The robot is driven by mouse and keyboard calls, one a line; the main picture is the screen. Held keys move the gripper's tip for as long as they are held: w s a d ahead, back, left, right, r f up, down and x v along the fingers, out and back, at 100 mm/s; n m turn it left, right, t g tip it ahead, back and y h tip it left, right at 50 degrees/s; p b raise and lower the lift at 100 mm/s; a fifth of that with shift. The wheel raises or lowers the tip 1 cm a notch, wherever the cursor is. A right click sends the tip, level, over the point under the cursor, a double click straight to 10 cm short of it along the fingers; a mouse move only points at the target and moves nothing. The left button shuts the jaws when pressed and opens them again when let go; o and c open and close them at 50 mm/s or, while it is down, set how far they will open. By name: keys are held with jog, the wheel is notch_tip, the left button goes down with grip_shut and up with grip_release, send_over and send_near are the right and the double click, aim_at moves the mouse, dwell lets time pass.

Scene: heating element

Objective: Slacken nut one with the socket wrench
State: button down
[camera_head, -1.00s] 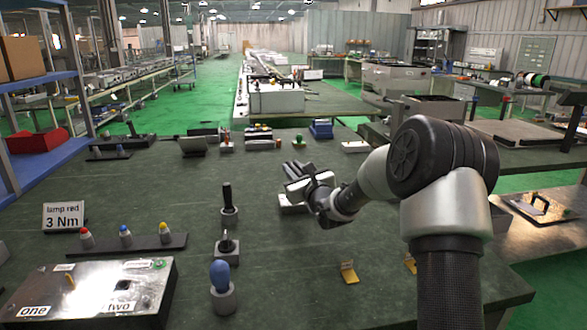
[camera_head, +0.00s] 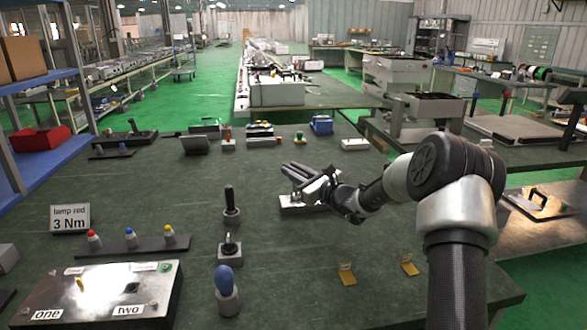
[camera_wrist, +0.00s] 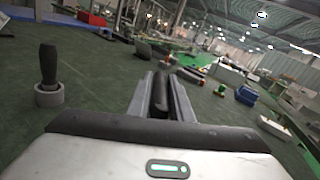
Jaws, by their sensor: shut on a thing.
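My gripper (camera_head: 300,178) is at mid-table, low over a pale metal block or stand (camera_head: 296,207). In the wrist view its jaws (camera_wrist: 162,92) are shut around a dark, rounded rod (camera_wrist: 160,95). The rod's far end is hidden, so I cannot tell if it is the socket wrench. A metal-topped box (camera_head: 152,290) at lower left carries labels "one" (camera_head: 47,314) and "two" (camera_head: 128,310). Nut one itself is too small to make out. My gripper is well apart from the box, up and right of it.
A black-handled tool (camera_head: 230,200), another small tool (camera_head: 229,244) and a blue-topped one (camera_head: 224,279) stand in holders between box and gripper. A rack (camera_head: 115,248) holds red, blue and yellow caps. The table centre is mostly clear.

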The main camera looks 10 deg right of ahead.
jog(key=shift+r, duration=0.1)
jog(key=shift+r+y+p, duration=0.1)
jog(key=shift+y+p, duration=0.2)
jog(key=shift+p, duration=0.05)
jog(key=shift+n+g+y+p, duration=0.4)
jog(key=shift+n+p, duration=0.05)
jog(key=shift+n, duration=0.05)
jog(key=shift+a+n+g+y+p, duration=0.1)
jog(key=shift+n+g+y+p, duration=0.2)
jog(key=shift+n+y+p, duration=0.15)
jog(key=shift+n+g+y+p, duration=0.35)
jog(key=shift+n+g+y, duration=0.7)
jog(key=shift+g+y, duration=0.25)
jog(key=shift+s+f, duration=0.1)
jog(key=shift+f, duration=0.1)
